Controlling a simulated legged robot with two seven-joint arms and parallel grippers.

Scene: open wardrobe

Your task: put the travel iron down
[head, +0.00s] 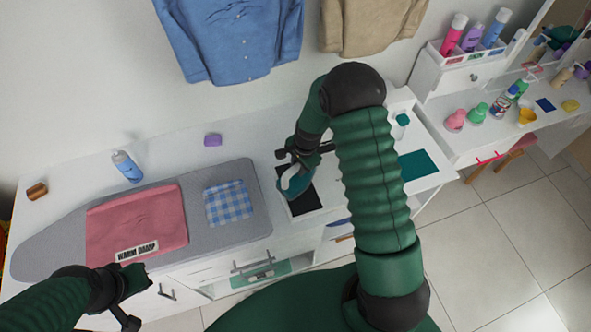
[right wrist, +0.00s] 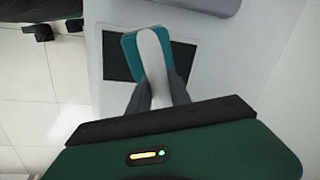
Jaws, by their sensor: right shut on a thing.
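The travel iron, teal with a white handle, is in my right gripper (head: 300,160) and shows in the head view (head: 293,184). In the right wrist view the iron (right wrist: 134,48) sits between the two fingers, which close on its white handle. It is over the black rectangular pad (head: 308,203), which also shows in the right wrist view (right wrist: 116,62). I cannot tell whether the iron touches the pad. My left gripper (head: 138,296) is at the lower left, empty, with its fingers apart, near the pink cloth (head: 140,222).
The grey ironing board (head: 60,245) holds the pink cloth with a "WARM DAMP" label and a blue checked cloth (head: 228,203). A spray bottle (head: 126,166), purple block (head: 212,140) and brown brush (head: 37,190) stand behind. A teal mat (head: 418,164) lies right of the pad.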

